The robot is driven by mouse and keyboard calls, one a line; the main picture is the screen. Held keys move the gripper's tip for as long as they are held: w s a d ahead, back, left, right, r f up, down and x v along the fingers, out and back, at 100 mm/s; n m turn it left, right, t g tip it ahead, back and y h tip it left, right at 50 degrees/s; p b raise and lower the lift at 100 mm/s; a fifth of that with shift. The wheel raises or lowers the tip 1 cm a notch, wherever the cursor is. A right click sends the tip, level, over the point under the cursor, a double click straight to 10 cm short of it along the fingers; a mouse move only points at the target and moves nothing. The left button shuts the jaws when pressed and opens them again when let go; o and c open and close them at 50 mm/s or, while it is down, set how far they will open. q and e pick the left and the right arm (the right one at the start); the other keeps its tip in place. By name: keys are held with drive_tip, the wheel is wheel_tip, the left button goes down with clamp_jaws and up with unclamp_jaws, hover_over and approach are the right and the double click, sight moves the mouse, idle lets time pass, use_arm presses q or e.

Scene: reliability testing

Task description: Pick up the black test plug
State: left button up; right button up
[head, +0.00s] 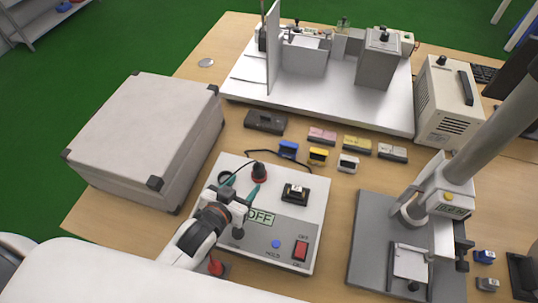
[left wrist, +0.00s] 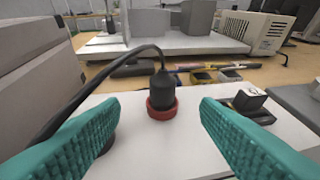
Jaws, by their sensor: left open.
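The black test plug (head: 259,168) stands upright in a red round socket on a white test box (head: 318,200). In the left wrist view the plug (left wrist: 162,93) shows large in the middle, with a black cable bending from its top to the left. My left gripper (head: 241,184) is open and empty above the box, just short of the plug. Its two teal fingers stand left and right of the plug in the left wrist view, apart from it. The right gripper is not in view.
A grey case (head: 145,135) stands close on the left. A black switch (head: 295,194) and a red rocker switch (head: 300,249) sit on the box. Several small coloured blocks lie behind it. A grey test stand (head: 375,225) is on the right.

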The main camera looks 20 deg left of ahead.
sight(262, 165)
use_arm(q)
drive_tip(key=shift+w+d, duration=0.15)
drive_tip(key=shift+w, duration=0.25)
drive_tip(key=p+x, duration=0.1)
drive_tip(key=x, duration=0.3)
drive_tip(key=shift+w, duration=0.1)
drive_tip(key=p+x, duration=0.1)
drive_tip(key=x, duration=0.2)
drive_tip(key=shift+w+d, duration=0.2)
drive_tip(key=shift+w, duration=0.05)
drive_tip(key=shift+x, duration=1.05)
drive_tip(key=shift+w+f, duration=0.3)
drive_tip(key=shift+s, duration=0.1)
drive_tip(key=shift+c, duration=0.6)
drive_tip(key=c, duration=1)
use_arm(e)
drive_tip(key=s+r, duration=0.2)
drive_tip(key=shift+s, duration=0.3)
use_arm(q)
drive_tip(key=shift+r, duration=0.1)
